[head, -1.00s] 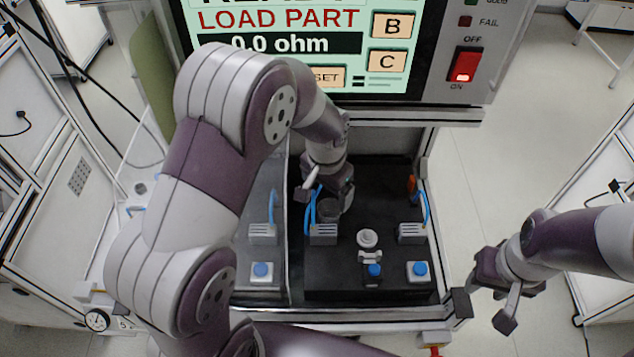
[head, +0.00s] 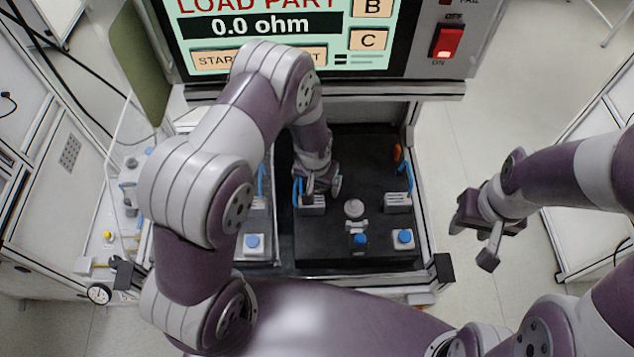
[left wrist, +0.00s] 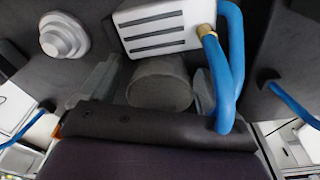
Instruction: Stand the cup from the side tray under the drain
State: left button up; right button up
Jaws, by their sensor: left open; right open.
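A grey round cup-like thing (left wrist: 160,88) shows in the left wrist view below the white slotted block (left wrist: 160,28) with blue hoses. It lies between the two grey fingers of my left gripper (left wrist: 150,92); I cannot tell whether they touch it. In the head view, my left gripper (head: 315,188) is low over the black fixture, just behind the slotted block (head: 312,203), and largely hides the cup. My right gripper (head: 478,238) is open and empty, to the right of the fixture. I cannot clearly make out the drain or the side tray.
The black fixture (head: 335,238) carries a light round knob (head: 354,209), blue buttons (head: 403,237) and another slotted block (head: 398,201) with a blue hose. The test screen (head: 270,45) stands behind.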

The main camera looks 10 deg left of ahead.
pick_arm(q)
jog(key=shift+w, duration=0.15)
jog(key=c, duration=1.1)
jog(key=shift+c, duration=0.3)
